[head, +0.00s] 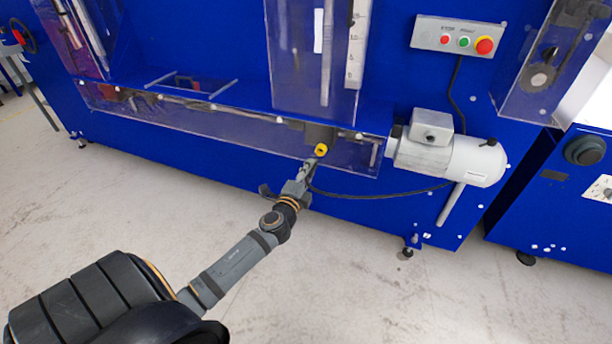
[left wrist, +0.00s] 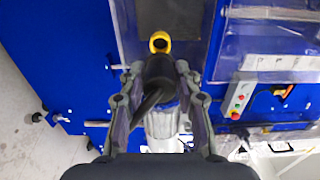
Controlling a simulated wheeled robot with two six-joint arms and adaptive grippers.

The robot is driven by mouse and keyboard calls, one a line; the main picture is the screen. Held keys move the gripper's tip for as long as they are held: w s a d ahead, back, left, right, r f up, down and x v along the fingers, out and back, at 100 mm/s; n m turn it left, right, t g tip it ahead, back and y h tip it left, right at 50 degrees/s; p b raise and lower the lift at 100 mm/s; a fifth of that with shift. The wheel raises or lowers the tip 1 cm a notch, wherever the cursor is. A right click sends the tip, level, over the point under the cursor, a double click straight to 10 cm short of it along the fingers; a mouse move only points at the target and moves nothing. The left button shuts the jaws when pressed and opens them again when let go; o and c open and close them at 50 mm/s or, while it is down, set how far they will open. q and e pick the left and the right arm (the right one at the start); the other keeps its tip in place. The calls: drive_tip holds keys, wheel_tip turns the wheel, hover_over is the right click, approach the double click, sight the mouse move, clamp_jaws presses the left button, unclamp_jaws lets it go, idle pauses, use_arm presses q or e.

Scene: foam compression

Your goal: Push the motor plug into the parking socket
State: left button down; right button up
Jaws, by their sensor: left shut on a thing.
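My left gripper (head: 308,169) reaches up to the front of the blue machine. In the left wrist view its two fingers (left wrist: 158,68) are shut on the black motor plug (left wrist: 158,88), whose dark cable bends down between them. The yellow-ringed parking socket (head: 321,150) sits low on the machine front, just beyond the fingertips. In the left wrist view the yellow ring (left wrist: 160,41) is directly ahead of the plug, with a dark opening. The plug's front end looks close to the ring; I cannot tell whether they touch. My right gripper is not in view.
A grey motor (head: 450,155) is mounted right of the socket, and a black cable (head: 385,195) runs between it and my gripper. A clear guard (head: 230,125) covers the machine's lower front. A control box (head: 458,36) is above the motor. The floor in front is clear.

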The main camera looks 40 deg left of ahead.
use_arm(q)
drive_tip(key=x, duration=0.3)
drive_tip(key=shift+w+a, duration=0.15)
drive_tip(key=shift+w, duration=0.5)
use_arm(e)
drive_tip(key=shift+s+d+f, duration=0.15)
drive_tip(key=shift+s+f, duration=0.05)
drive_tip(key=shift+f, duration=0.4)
use_arm(q)
drive_tip(key=shift+x, duration=1.2)
drive_tip(key=c, duration=0.9)
unclamp_jaws()
drive_tip(key=shift+w, duration=0.1)
drive_tip(key=shift+o, duration=0.2)
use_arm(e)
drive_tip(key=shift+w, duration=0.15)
use_arm(q)
drive_tip(key=shift+v, duration=3)
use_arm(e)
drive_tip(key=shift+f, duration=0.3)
